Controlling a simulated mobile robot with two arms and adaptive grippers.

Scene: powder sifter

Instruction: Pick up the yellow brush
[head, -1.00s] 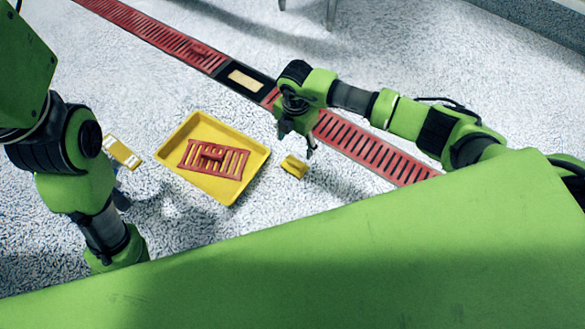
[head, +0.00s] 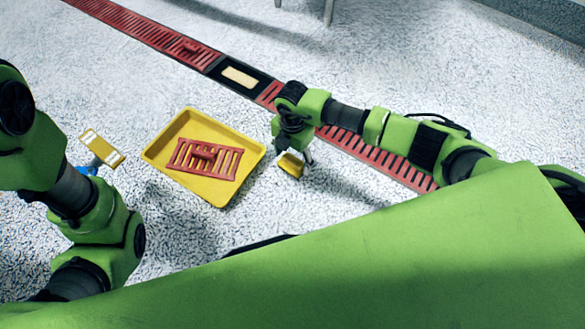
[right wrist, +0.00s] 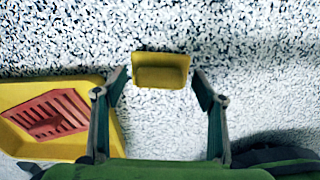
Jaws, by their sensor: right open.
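The yellow brush (head: 290,165) looks like a small yellow block on the speckled floor, right of the yellow tray. My right gripper (head: 294,151) is just above it in the head view and partly covers it. In the right wrist view the brush (right wrist: 160,72) shows at the upper middle, between the lines of the two spread fingers. My right gripper (right wrist: 160,85) is open, with clear gaps between its fingers and the brush. My left arm is at the left of the head view, but its gripper's fingers cannot be made out.
The yellow tray (head: 158,153) holds a red slatted piece (head: 205,158); its edge is close to my right gripper's left finger in the wrist view. A red slatted strip (head: 150,33) crosses the floor behind. A yellow-and-white object (head: 101,148) stands left of the tray.

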